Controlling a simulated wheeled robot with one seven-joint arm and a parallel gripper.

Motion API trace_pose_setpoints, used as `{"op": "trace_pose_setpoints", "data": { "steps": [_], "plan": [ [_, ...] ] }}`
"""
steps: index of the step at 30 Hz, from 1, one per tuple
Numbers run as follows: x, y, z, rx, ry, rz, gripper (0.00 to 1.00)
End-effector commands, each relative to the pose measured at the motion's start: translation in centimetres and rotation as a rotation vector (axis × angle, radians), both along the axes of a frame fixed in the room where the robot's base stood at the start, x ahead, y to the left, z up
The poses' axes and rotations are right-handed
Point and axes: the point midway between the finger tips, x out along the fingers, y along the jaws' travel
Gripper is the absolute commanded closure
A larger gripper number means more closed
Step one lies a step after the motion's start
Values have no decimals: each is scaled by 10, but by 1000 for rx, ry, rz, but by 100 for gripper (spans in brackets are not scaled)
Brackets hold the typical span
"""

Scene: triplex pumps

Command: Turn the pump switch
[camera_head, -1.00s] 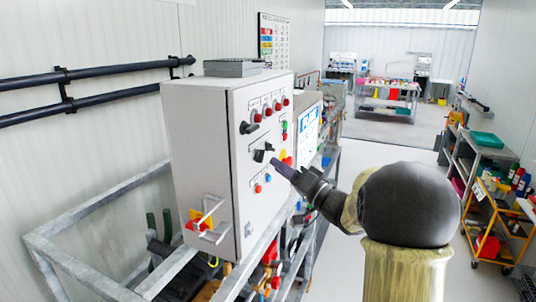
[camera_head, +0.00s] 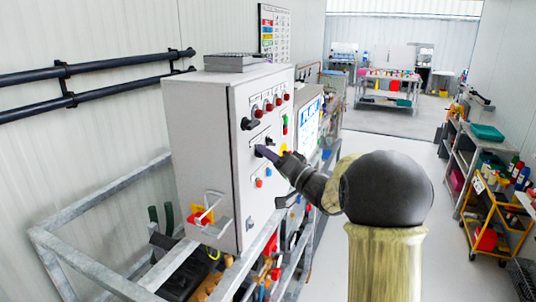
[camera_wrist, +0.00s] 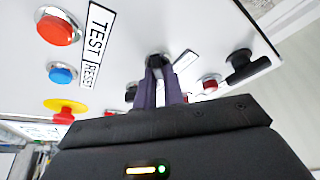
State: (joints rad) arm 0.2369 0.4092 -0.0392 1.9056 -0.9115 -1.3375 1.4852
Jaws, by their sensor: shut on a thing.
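The pump control box (camera_head: 205,150) is a grey cabinet with switches and buttons on its right-hand face. A black rotary switch (camera_wrist: 157,61) sits at my fingertips. My gripper (camera_head: 263,151) reaches the middle of that face from the right. In the wrist view the dark fingers (camera_wrist: 160,80) are close together on the black switch. They cover most of it, so its exact angle cannot be told.
Another black handle switch (camera_head: 250,124) is above, near red knobs (camera_head: 267,105). Red (camera_wrist: 57,28) and blue (camera_wrist: 62,72) buttons and a yellow-and-red stop button (camera_wrist: 65,110) are close by. A metal rail frame (camera_head: 110,200) surrounds the box. Open floor lies to the right.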

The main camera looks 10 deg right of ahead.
Motion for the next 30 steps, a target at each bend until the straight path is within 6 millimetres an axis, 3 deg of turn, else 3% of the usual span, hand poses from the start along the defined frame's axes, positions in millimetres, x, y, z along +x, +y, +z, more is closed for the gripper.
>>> {"op": "trace_pose_setpoints", "data": {
  "steps": [14,30],
  "plan": [
    [1,0,-4,-68,-99,-4,100],
    [1,0,-6,-337,-470,-4,100]
  ]
}}
